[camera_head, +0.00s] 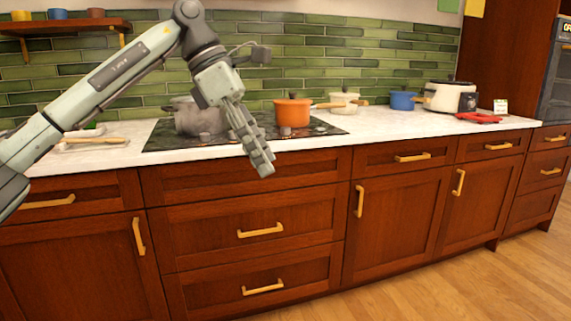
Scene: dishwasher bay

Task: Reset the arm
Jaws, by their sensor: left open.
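My left arm comes in from the left edge, rises to a bent elbow joint near the top, and hangs down from there. My left gripper (262,165) is at its lower end, in front of the counter's front edge and the top of the drawers. Its fingers point down and slightly to the right. It is open, and I see nothing held in it. The gripper and forearm partly cover a grey pot (187,117) and the cooktop behind. My right gripper is not in view.
An orange pot (292,112) stands on the black cooktop (165,140). A cream pot (344,102), a blue pot (402,100), a white cooker (450,97) and a red cloth-like item (478,117) are further right on the white counter (400,125). The wooden floor (460,285) at right is clear.

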